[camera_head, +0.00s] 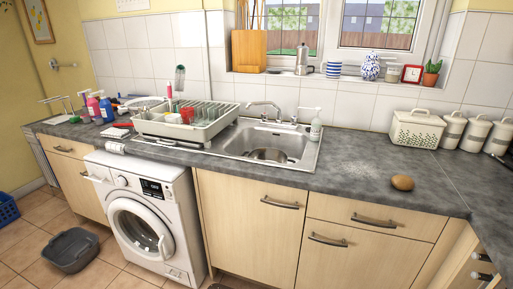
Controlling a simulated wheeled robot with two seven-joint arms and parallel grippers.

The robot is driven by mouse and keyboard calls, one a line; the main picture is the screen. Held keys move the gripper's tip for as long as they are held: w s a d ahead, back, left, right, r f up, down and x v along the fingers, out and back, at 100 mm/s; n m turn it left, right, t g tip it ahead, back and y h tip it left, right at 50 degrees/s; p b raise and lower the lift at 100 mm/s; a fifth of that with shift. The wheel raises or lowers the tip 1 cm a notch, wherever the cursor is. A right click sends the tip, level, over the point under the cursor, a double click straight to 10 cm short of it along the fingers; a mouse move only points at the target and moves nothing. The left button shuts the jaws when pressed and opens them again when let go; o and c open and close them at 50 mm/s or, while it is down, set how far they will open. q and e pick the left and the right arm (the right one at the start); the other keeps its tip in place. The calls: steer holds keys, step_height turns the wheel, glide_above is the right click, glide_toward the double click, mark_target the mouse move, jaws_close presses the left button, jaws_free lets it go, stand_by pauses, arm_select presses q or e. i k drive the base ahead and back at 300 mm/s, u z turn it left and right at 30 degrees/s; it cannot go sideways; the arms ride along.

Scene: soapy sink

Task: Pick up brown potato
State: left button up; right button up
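The brown potato (402,183) lies on the grey worktop (440,200), right of the sink and close to the front edge, above the wooden drawers. Nothing touches it and its top and sides show clearly. Neither of my grippers can be made out in the head view.
A sink (232,147) with a pot (268,155) in it and a dish rack (160,130) are left of the potato. A pale basket (416,130) and white canisters (473,134) stand behind it along the wall. The worktop around the potato is clear, with pale specks to its left.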

mark_target(400, 182)
steer(key=z, duration=1.3)
steer(key=k, duration=0.6)
steer(key=u, duration=0.65)
steer(key=i, duration=1.1)
steer(key=z, duration=0.85)
